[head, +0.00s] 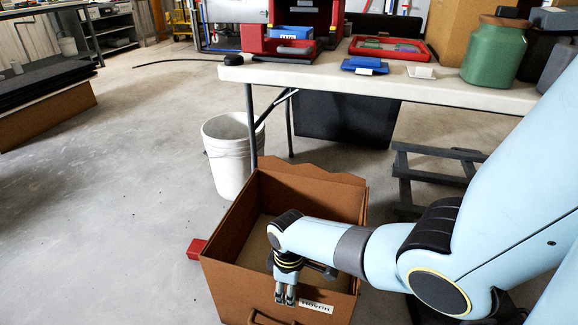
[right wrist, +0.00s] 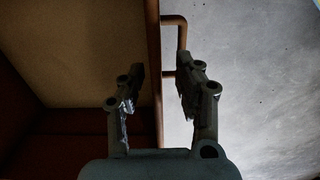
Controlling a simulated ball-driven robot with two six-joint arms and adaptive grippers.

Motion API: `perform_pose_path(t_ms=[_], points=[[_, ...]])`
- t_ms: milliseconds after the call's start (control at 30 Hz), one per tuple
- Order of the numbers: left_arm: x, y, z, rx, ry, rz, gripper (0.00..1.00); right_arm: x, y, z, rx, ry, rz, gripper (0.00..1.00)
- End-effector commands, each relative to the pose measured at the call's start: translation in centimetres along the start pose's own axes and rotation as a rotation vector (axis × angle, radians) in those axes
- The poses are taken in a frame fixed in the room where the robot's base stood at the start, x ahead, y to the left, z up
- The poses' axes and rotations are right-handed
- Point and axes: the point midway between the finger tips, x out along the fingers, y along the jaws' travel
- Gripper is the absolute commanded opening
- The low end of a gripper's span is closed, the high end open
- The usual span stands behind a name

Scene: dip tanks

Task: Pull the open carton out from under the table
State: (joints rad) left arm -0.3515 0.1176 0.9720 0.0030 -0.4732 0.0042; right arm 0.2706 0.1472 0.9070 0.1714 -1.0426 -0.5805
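The open brown carton (head: 225,235) stands on the floor in front of the table (head: 330,82) in the head view, its top open and its inside looking empty. A white label (head: 316,306) and a bar handle (head: 268,319) are on its near wall. My right gripper (head: 285,298) points down at that near wall. In the right wrist view its fingers (right wrist: 160,85) are apart, with the carton's wall edge (right wrist: 153,60) between them and the handle (right wrist: 180,25) beyond on the floor side. Contact with the wall cannot be told. My left gripper is not in view.
A white bucket (head: 228,165) stands close behind the carton's left side. A red block (head: 196,249) lies against its left. A dark pallet-like frame (head: 425,170) is on the right. Bins, a tray and a green jar (head: 495,55) are on the table. Floor at left is clear.

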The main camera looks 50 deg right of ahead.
Motion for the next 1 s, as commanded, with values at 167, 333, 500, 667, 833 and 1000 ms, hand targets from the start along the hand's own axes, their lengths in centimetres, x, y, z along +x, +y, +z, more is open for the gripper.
perform_pose_path(t_ms=[167, 333, 500, 667, 833, 1000], points=[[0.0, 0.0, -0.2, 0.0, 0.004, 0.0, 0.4, -0.1, 0.1, 0.0, 0.0, 0.001, 0.002, 0.33], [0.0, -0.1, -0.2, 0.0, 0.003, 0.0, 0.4, -1.1, 0.2, -0.1, 0.0, 0.003, 0.004, 0.33], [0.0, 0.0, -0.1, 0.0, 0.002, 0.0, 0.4, -3.7, 0.1, 0.0, -0.001, 0.003, 0.005, 0.33], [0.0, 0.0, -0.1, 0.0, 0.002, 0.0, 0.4, -7.1, 0.1, -0.1, -0.001, 0.003, 0.005, 0.33], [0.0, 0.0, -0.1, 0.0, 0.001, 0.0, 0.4, -10.1, 0.1, -0.1, -0.001, 0.002, 0.003, 0.33], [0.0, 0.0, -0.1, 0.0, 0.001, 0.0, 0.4, -11.7, 0.0, 0.0, 0.0, 0.0, 0.001, 0.33]])
